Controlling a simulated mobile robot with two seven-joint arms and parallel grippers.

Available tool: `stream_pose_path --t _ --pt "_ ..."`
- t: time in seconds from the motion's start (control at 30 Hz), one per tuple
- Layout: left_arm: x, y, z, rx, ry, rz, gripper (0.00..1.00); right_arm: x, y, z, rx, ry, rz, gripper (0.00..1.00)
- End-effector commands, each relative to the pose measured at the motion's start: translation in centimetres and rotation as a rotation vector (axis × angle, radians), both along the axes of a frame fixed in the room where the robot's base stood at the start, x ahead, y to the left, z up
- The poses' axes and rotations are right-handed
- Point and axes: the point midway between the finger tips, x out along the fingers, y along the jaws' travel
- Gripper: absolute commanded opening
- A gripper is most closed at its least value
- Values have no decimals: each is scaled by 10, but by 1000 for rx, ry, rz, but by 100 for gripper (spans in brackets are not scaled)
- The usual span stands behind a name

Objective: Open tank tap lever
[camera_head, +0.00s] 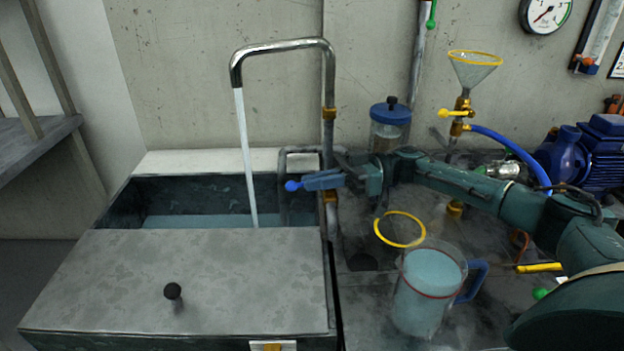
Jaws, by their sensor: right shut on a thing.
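The tank tap is a chrome pipe (285,46) with a bent spout over the tank (120,205). Water runs in a stream (246,150) from the spout into the tank. The tap lever has a blue knob (292,186) at its left end. My right gripper (322,181) is shut on the lever beside the knob, in front of the tap's brass lower fitting. The fingers hide most of the lever. My left gripper is not in view.
A grey lid (190,275) with a black knob covers the tank's front part. A jug of water (428,290) with a blue handle stands on the bench right of the tank, near a yellow ring (400,229). A blue-lidded jar (390,122) and a funnel (474,70) stand behind my right arm.

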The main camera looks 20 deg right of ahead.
Motion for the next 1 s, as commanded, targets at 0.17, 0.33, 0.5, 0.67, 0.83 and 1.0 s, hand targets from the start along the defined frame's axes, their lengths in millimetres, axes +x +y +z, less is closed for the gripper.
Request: stream_pose_path --t 0.17,0.33,0.5,0.67,0.83,1.0 --pt "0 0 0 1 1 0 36 -1 0 -2 -2 2 3 18" --pt "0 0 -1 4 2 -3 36 0 0 -1 -2 1 1 31" --pt "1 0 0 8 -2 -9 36 0 0 0 -1 1 0 31" --pt "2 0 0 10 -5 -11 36 0 -7 -1 -1 1 -3 31" --pt "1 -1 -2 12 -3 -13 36 -4 -35 -1 -3 2 -5 31" --pt "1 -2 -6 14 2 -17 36 -9 -74 -2 -2 2 -5 31"
